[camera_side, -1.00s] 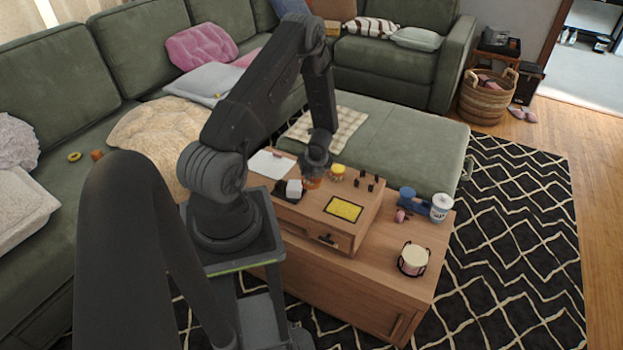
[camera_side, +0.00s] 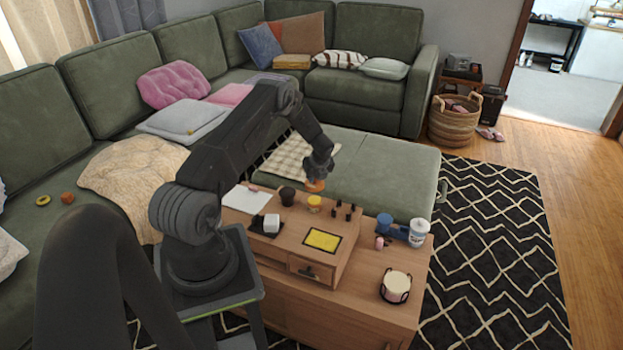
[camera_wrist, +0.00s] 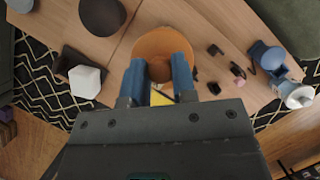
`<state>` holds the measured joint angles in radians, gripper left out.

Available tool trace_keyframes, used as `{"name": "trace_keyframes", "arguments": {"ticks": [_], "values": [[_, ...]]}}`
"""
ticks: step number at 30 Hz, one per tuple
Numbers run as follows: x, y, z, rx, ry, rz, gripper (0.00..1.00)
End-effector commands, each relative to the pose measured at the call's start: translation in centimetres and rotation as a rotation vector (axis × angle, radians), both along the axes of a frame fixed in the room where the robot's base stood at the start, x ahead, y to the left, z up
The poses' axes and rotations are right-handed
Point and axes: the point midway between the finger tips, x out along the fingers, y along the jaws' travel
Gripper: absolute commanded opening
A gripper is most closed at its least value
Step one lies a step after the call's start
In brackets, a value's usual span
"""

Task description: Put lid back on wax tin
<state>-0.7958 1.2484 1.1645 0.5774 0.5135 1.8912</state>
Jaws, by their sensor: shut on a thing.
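My gripper (camera_side: 318,175) is shut on an orange round lid (camera_side: 316,186). In the side view the lid appears just above the yellow wax tin (camera_side: 314,203), with a small gap between them. The tin stands on the raised wooden drawer box (camera_side: 285,246). In the wrist view my two blue fingers (camera_wrist: 160,72) grip the orange lid (camera_wrist: 165,42), which looks like a wide disc. The tin is not clearly visible there, as the lid and fingers cover that area.
A dark round cup (camera_side: 287,195) and a white cube (camera_side: 271,223) stand left of the tin. Small black pegs (camera_side: 348,210) stand to its right. A yellow pad (camera_side: 323,239) lies in front. A blue item (camera_side: 385,223) and white canister (camera_side: 418,232) stand further right.

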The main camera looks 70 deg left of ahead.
Motion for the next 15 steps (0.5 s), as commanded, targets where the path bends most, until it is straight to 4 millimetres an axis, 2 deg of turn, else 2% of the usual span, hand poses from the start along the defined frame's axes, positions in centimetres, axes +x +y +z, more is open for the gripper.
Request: {"name": "trace_keyframes", "arguments": {"ticks": [15], "values": [[0.0, -0.1, -4.6, 0.000, 0.000, -0.001, 0.03]]}}
